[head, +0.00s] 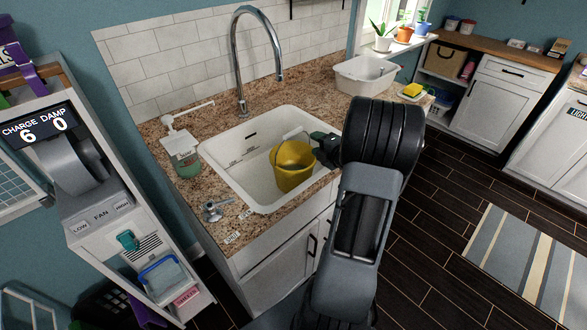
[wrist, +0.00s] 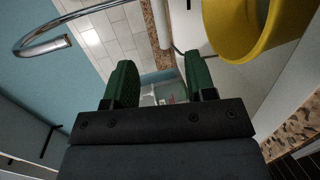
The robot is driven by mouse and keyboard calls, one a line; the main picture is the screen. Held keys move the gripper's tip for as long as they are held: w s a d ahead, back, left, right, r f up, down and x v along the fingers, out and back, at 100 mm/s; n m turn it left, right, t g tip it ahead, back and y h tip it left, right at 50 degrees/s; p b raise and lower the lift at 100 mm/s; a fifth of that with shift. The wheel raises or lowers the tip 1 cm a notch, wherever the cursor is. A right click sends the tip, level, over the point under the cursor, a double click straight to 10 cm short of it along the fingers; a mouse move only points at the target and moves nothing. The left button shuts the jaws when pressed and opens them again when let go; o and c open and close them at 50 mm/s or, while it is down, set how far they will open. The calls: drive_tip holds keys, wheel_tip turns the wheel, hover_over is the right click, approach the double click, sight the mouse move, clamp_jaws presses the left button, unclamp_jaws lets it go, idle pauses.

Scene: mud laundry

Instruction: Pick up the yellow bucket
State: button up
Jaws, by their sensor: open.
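The yellow bucket (head: 292,166) stands in the white sink (head: 238,168), near the sink's right side. It looks upright, with its open top facing up. My gripper (head: 318,146) is at the bucket's upper right edge in the head view, partly hidden behind my arm. In the wrist view, the green fingers of my gripper (wrist: 160,85) are apart with nothing between them. The bucket (wrist: 250,30) shows at the upper right there, beside the right finger. I cannot tell whether the finger touches it.
A chrome faucet (head: 240,60) arches over the back of the sink. A soap bottle (head: 184,155) stands on the granite counter (head: 300,97) to the left. A white basin (head: 364,75) and a yellow sponge (head: 412,90) sit to the right. A shelf unit (head: 150,270) stands at left.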

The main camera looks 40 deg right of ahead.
sight(296, 133)
drive_tip(key=w, duration=0.2)
drive_tip(key=w+f+p, duration=0.1)
drive_tip(key=w, duration=0.5)
drive_tip(key=shift+a+f+p, duration=0.2)
drive_tip(key=shift+p, duration=0.1)
drive_tip(key=shift+w+a+f+p, duration=0.1)
drive_tip(key=shift+w+f+p, duration=0.15)
drive_tip(key=shift+w, duration=0.45)
drive_tip(key=shift+w+d+f+p, duration=0.15)
drive_tip(key=shift+w+p, duration=0.1)
drive_tip(key=shift+w, duration=0.5)
drive_tip(key=shift+w+a+f+p, duration=0.15)
drive_tip(key=shift+w+f+p, duration=0.1)
drive_tip(key=shift+w, duration=0.45)
clamp_jaws()
drive_tip(key=shift+r, duration=0.2)
